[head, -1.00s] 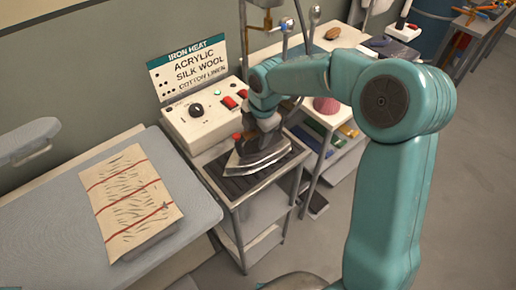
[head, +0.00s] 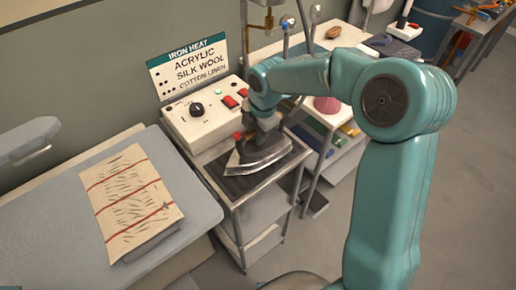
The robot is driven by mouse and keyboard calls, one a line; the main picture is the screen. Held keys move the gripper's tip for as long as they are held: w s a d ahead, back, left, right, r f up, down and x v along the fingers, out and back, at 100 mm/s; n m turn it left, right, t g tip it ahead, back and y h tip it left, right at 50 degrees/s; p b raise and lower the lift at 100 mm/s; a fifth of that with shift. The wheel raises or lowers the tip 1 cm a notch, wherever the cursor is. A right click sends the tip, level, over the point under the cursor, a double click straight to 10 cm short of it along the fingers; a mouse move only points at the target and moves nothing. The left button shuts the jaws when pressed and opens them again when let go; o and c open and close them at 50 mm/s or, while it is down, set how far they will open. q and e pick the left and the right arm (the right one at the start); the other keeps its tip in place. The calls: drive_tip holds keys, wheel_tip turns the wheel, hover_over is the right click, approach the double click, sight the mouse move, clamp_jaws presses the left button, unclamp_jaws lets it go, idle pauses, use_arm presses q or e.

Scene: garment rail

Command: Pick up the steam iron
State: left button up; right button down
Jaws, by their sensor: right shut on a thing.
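The steam iron (head: 255,156) has a pale metal soleplate edge and a dark body. It is over the dark ridged rest on top of the small metal cart (head: 232,187). I cannot tell whether it still touches the rest. My right gripper (head: 266,136) comes down from above and is shut on the steam iron at its upper part. The fingers and the iron's handle are mostly hidden by the wrist. My left gripper is not in view.
A control box (head: 200,117) with a knob and red switches stands behind the cart, under an iron heat sign (head: 188,66). An ironing board (head: 185,172) with a wrinkled striped cloth (head: 130,200) is at left. A shelf unit with coloured items is at right.

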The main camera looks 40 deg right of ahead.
drive_tip(key=shift+r, duration=0.1)
idle(0.5)
drive_tip(key=shift+r, duration=0.15)
wheel_tip(320, 180, up, 20)
drive_tip(key=p, duration=0.1)
idle(0.5)
